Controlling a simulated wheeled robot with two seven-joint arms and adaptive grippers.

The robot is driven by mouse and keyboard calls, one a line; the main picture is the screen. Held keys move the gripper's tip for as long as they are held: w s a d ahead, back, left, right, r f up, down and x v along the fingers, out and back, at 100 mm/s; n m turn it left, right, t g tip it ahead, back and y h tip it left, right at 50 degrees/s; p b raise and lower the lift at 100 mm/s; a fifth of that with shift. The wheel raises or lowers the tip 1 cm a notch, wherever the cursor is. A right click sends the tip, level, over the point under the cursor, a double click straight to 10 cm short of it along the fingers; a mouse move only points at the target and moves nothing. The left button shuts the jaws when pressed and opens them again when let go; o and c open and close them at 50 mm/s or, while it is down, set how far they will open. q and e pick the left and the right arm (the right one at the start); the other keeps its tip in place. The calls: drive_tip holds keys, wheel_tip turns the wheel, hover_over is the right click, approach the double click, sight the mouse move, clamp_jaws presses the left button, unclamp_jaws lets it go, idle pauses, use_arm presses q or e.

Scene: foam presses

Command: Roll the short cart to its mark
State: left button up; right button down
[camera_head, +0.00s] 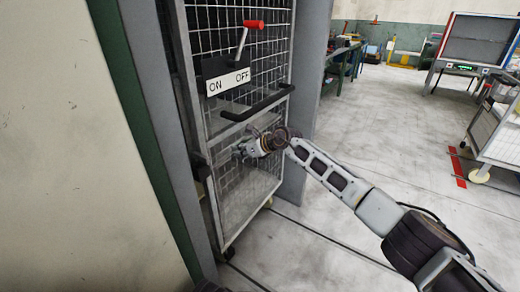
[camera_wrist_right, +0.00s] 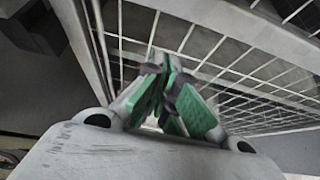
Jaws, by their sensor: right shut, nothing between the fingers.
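A low cart (camera_head: 486,140) with pale mesh sides and a caster stands at the right edge of the head view, partly cut off. A red floor mark (camera_head: 457,167) lies beside it; I cannot tell whether this is the cart's mark. My right gripper (camera_head: 241,152) is far from that cart, at the lower mesh of a tall wheeled cage (camera_head: 245,190). Its green-padded fingers (camera_wrist_right: 167,80) are shut and empty, close to the mesh; contact is unclear. My left gripper is not in view.
The cage has a black handle (camera_head: 257,103). A red-knobbed lever (camera_head: 245,38) shows above an ON/OFF plate (camera_head: 228,81). A pale wall (camera_head: 60,150) closes the left. Green benches (camera_head: 344,60) stand at the back. The grey floor (camera_head: 390,135) between is open.

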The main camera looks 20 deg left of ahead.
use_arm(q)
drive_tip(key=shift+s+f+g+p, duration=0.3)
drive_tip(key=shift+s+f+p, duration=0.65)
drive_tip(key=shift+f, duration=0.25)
use_arm(e)
drive_tip(key=v, duration=1.1)
drive_tip(key=shift+s+d+f, duration=0.2)
drive_tip(key=shift+d, duration=0.35)
